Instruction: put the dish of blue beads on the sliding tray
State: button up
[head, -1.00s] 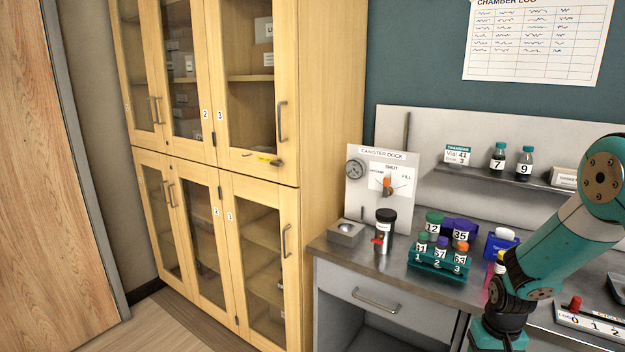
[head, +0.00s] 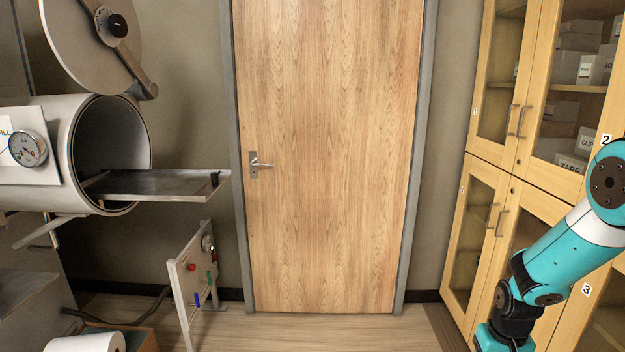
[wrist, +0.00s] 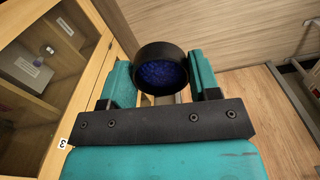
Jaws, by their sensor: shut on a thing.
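The dish of blue beads (wrist: 160,74) is a round black dish with dark blue beads inside. In the wrist view it sits between the two fingers of my gripper (wrist: 160,80), which is shut on it. The dish is off the floor, and its open mouth faces the camera. The sliding tray (head: 155,183) is a flat grey metal tray at the left of the head view. My gripper and the dish are out of the head view.
The chamber's round door (head: 95,40) stands open above the tray. A panel with coloured knobs (head: 195,275) stands on the floor below it. A wooden door (head: 325,150) fills the middle, and wooden cabinets (head: 500,160) stand at the right. The floor before the door is clear.

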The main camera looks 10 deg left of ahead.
aim_at(171, 184)
jog(key=u, duration=0.7)
jog(key=i, duration=1.2)
jog(key=u, duration=0.75)
